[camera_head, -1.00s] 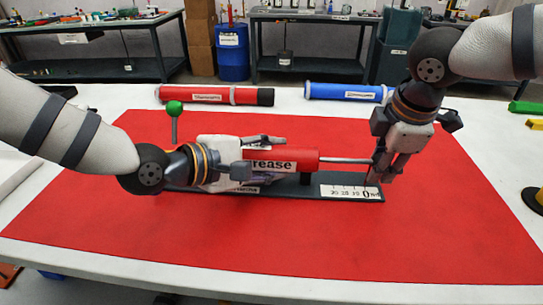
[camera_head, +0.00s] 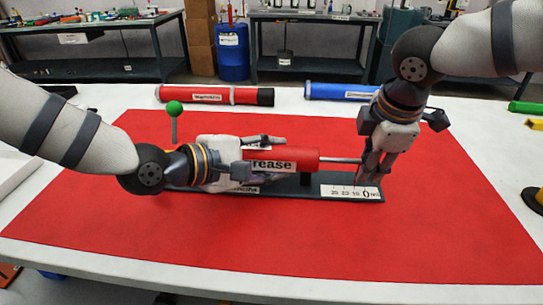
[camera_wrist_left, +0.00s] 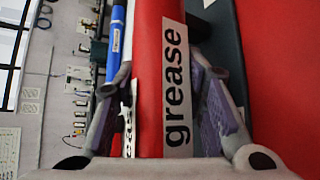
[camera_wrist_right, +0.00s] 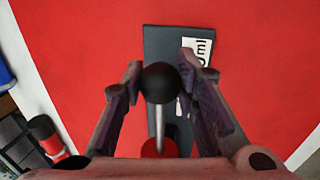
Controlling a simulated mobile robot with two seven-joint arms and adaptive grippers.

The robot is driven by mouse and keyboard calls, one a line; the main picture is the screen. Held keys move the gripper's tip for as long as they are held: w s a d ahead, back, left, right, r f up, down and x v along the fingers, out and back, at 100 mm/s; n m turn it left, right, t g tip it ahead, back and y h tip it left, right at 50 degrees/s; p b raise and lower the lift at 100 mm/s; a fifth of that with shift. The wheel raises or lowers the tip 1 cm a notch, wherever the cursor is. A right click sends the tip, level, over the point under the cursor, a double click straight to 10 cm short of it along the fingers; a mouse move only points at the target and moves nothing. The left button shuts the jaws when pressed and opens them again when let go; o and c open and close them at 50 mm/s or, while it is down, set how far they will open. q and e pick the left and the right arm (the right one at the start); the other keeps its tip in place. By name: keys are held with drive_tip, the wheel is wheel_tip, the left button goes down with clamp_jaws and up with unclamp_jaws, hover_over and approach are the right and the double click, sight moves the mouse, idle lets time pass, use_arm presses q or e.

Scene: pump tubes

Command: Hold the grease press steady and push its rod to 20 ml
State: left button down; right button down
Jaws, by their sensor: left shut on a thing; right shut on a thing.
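The grease press has a red barrel (camera_head: 300,158) labelled "grease", lying along a dark base (camera_head: 310,190). My left gripper (camera_head: 260,158) is shut around the barrel; the left wrist view shows a finger on each side of the label (camera_wrist_left: 177,85). A thin metal rod (camera_head: 340,160) extends right from the barrel. My right gripper (camera_head: 368,166) is shut on the black ball knob (camera_wrist_right: 161,82) at the rod's end. A white scale plate (camera_head: 348,192) with small numbers, including a large 0, sits on the base's right end; the other numbers are hard to read.
A green ball on a stem (camera_head: 174,108) stands behind my left wrist. A red tube (camera_head: 210,95) and a blue tube (camera_head: 340,91) lie at the table's back edge. The red mat (camera_head: 270,240) is clear in front of the press.

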drive_tip(key=shift+a, duration=1)
drive_tip(key=shift+d, duration=0.3)
drive_tip(key=c, duration=1)
unclamp_jaws()
drive_tip(key=shift+c, duration=0.2)
drive_tip(key=shift+v, duration=3.55)
use_arm(q)
drive_tip(key=c, duration=0.9)
unclamp_jaws()
drive_tip(key=shift+c, duration=0.2)
